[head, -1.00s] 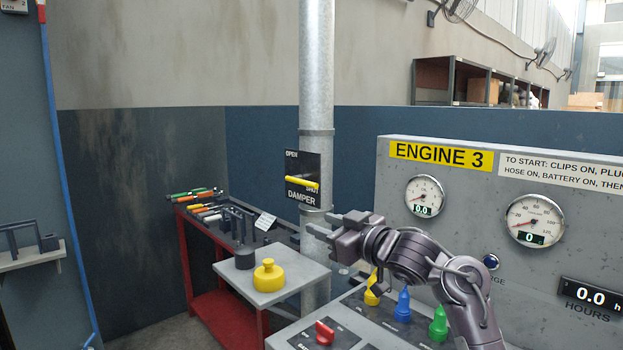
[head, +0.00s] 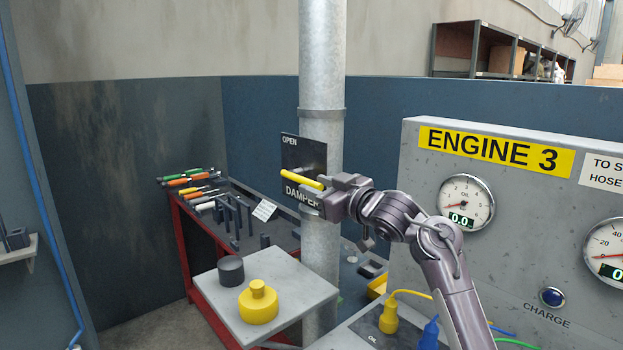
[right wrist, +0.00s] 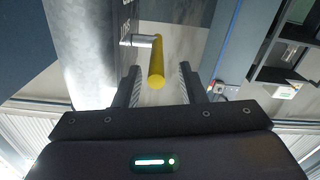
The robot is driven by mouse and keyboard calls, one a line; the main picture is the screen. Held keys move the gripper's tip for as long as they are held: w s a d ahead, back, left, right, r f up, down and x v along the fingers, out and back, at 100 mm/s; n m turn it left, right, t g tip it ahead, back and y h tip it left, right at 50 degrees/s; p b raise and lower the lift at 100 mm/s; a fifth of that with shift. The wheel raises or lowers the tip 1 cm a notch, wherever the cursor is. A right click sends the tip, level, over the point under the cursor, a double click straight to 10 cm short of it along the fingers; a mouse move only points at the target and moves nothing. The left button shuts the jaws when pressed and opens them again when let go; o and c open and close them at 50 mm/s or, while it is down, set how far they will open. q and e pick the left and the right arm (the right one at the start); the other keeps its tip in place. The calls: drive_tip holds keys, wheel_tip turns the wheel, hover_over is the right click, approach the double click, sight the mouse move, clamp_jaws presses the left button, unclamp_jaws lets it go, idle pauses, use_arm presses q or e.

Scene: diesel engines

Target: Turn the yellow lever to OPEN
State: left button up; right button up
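The yellow lever (head: 301,179) is on the black damper plate (head: 300,152) fixed to the pipe. It lies near level, sloping down to the right, below the word OPEN at the plate's top. In the right wrist view, the lever (right wrist: 157,62) runs between the two open fingers of my right gripper (right wrist: 158,80), with a gap on each side. A metal stem joins it to the plate. My left gripper is not in view.
The grey pipe (head: 322,60) stands directly behind the plate. The Engine 3 panel (head: 410,240) is close on the right. Below are a grey shelf (head: 292,290) with a yellow knobbed piece (head: 258,302) and a red tool bench (head: 205,285).

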sight(311, 184)
drive_tip(key=x, duration=0.2)
drive_tip(key=shift+w+f, duration=0.15)
drive_tip(key=shift+w, duration=0.2)
drive_tip(key=shift+w+a, duration=0.1)
drive_tip(key=shift+w, duration=0.1)
drive_tip(key=c, duration=0.4)
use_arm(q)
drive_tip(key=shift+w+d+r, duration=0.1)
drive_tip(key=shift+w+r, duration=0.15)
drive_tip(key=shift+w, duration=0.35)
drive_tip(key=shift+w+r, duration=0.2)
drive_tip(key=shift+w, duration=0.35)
use_arm(e)
clamp_jaws()
